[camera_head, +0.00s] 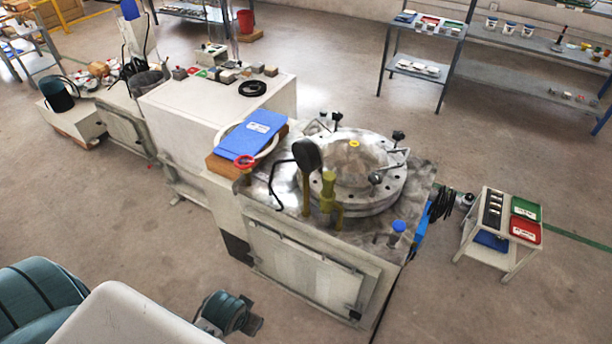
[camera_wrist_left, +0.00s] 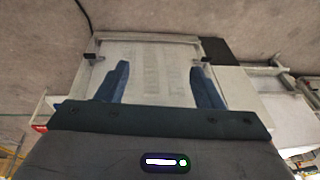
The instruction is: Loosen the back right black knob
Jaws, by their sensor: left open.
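The pressure vessel's round metal lid (camera_head: 352,160) sits on the machine's metal top. The back right black knob (camera_head: 398,136) stands at the lid's far right edge. A larger black rounded piece (camera_head: 308,155) stands at the lid's left. My left gripper (camera_wrist_left: 160,78) is open and empty in the left wrist view, its two dark blue fingers apart in front of a pale panel. No knob shows between them. My right gripper is not in view.
The machine's white cabinet (camera_head: 310,272) stands below the lid. A blue folder (camera_head: 250,133), a curved black handle and a blue-capped item (camera_head: 398,227) lie around the lid. A small cart (camera_head: 497,228) with coloured trays stands at right.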

